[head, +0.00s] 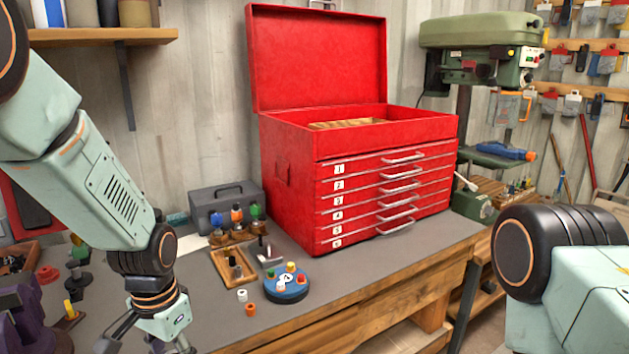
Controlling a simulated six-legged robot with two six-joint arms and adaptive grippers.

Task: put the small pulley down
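My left arm comes down from the upper left. Its gripper (148,342) is at the bottom edge, over the front left of the grey bench top (215,325). The fingertips are cut off by the picture edge, so I cannot tell whether it is open or shut, or whether it holds anything. I cannot make out the small pulley for certain. My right arm shows at the lower right, but its gripper is out of view.
A red tool chest (290,170) with its lid up stands on the bench. Dark parts crowd the left.

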